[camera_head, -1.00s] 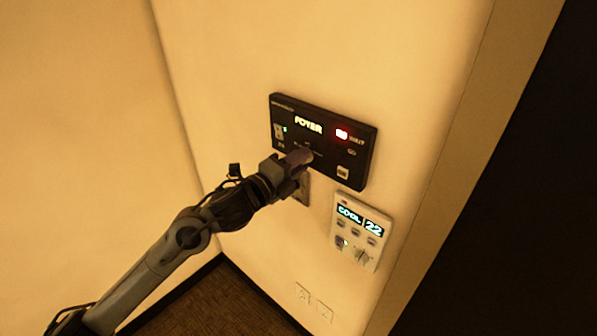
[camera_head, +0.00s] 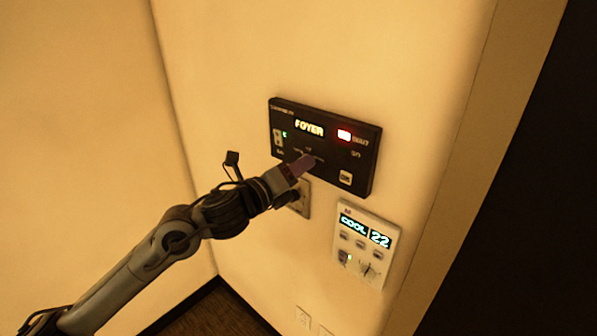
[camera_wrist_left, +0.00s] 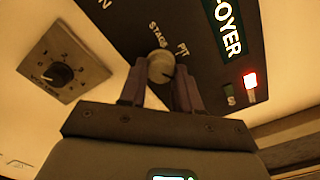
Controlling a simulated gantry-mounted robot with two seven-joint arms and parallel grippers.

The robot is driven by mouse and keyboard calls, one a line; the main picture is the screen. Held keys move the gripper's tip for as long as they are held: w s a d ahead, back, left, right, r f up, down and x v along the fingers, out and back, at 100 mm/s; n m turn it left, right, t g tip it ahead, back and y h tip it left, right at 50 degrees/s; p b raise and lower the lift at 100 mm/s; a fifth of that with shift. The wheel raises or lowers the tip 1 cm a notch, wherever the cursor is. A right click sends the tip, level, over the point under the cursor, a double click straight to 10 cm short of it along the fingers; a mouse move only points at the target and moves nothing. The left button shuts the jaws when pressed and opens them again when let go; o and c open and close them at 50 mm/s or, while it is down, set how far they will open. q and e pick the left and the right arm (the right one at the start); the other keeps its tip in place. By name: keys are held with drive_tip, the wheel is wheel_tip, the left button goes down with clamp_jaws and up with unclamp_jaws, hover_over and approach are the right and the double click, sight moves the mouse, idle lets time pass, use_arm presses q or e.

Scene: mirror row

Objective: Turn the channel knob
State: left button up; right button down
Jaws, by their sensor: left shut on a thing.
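The black wall panel (camera_head: 357,176) has a lit display reading FOYER (camera_head: 309,128) and a lit red light (camera_head: 344,135). My left gripper (camera_head: 301,166) reaches the panel's lower middle from the left. In the left wrist view its two fingers (camera_wrist_left: 160,88) are shut on the round channel knob (camera_wrist_left: 160,66), one on each side. The words STAGE and PIT show beside the knob. In the head view the gripper hides the knob. My right gripper is in neither view.
Under the panel is a plate with a volume knob (camera_wrist_left: 61,74), partly behind my gripper in the head view. A white thermostat (camera_head: 364,243) reading COOL 22 is at the lower right, with sockets (camera_head: 303,317) lower down. A white button (camera_head: 346,177) is on the panel.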

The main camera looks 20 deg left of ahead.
use_arm(q)
drive_tip(key=shift+f, duration=0.1)
drive_tip(key=o, duration=1.1)
drive_tip(key=shift+c, duration=0.2)
drive_tip(key=b+v, duration=0.1)
drive_tip(key=v, duration=0.9)
drive_tip(key=shift+s+a, duration=0.15)
drive_tip(key=shift+s, duration=0.25)
